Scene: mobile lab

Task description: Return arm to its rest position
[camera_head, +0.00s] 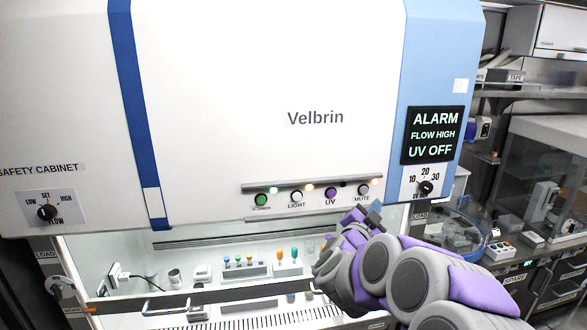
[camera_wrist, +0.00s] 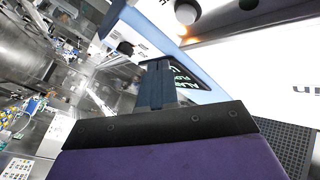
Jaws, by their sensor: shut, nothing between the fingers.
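My arm, grey and purple, reaches in from the lower right of the head view. My gripper (camera_head: 374,210) is raised in front of the safety cabinet (camera_head: 250,130), just below its row of buttons. In the wrist view my gripper (camera_wrist: 158,84) shows as dark fingers pressed together, with nothing between them. The wrist view is tilted, and the cabinet's display (camera_wrist: 188,82) is partly hidden behind the fingers.
The cabinet display (camera_head: 433,135) reads ALARM, FLOW HIGH, UV OFF. The UV button (camera_head: 331,191) and MUTE button (camera_head: 362,190) are close to my gripper. Coloured-capped tubes (camera_head: 287,258) stand inside the cabinet. A transparent enclosure (camera_head: 545,180) stands at right.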

